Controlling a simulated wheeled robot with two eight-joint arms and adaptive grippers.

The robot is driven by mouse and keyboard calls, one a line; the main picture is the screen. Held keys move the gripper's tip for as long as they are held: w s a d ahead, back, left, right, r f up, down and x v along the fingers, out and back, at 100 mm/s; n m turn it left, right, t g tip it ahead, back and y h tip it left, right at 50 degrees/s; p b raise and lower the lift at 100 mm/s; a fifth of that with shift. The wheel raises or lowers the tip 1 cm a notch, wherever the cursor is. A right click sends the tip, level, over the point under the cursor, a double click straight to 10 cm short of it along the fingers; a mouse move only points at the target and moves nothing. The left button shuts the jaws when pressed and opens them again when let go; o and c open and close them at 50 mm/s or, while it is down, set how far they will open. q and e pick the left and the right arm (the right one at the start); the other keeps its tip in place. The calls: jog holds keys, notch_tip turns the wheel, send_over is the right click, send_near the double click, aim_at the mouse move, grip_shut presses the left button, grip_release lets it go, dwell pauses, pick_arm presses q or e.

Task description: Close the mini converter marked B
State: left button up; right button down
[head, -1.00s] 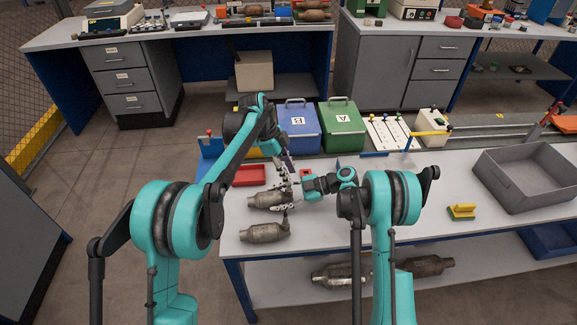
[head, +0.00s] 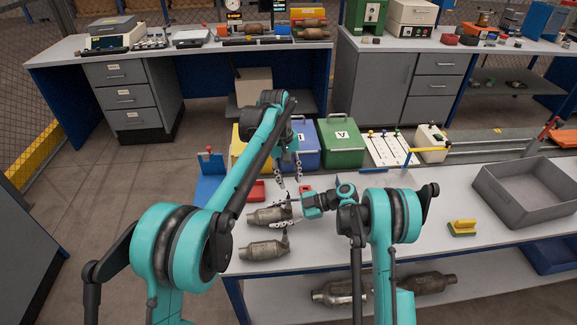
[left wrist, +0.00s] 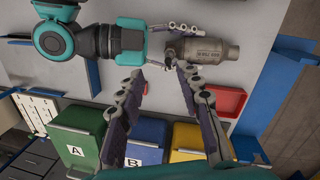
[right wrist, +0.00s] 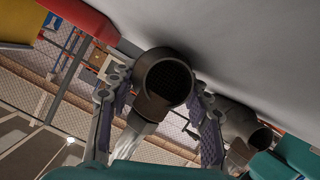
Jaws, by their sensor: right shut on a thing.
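No letter B is readable on a converter; it shows on a blue bin (left wrist: 150,133) in the left wrist view. That bin (head: 309,152) is partly behind my left arm in the head view. A grey metal converter (head: 264,215) lies on the near table, with a small label (left wrist: 205,50) in the left wrist view. My right gripper (head: 284,215) is shut on its end; the right wrist view shows the open end (right wrist: 165,82) between the fingers. My left gripper (head: 288,181) is open and empty above and behind it. A second converter (head: 263,250) lies nearer.
A green bin marked A (head: 341,147) and a yellow bin (left wrist: 186,140) flank the blue one. A red tray (left wrist: 229,101) lies beside the converter. A grey crate (head: 525,187) and a yellow-green block (head: 462,228) are at the right. The table between is mostly clear.

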pick_arm(q)
jog(key=r+n, duration=0.1)
jog(key=n, duration=0.5)
jog(key=r+n+y, duration=0.1)
jog(key=r+n, duration=0.1)
jog(key=n, duration=0.4)
jog(key=r+n+t, duration=0.1)
jog(key=n, duration=0.4)
jog(key=shift+s+r+n+y, duration=0.25)
jog(key=shift+r+n+y, duration=0.15)
jog(key=shift+f, duration=0.1)
jog(key=f, duration=1.2)
jog(key=shift+w+a, duration=0.15)
jog(key=shift+w, duration=0.15)
grip_shut()
jog(key=shift+r, duration=0.1)
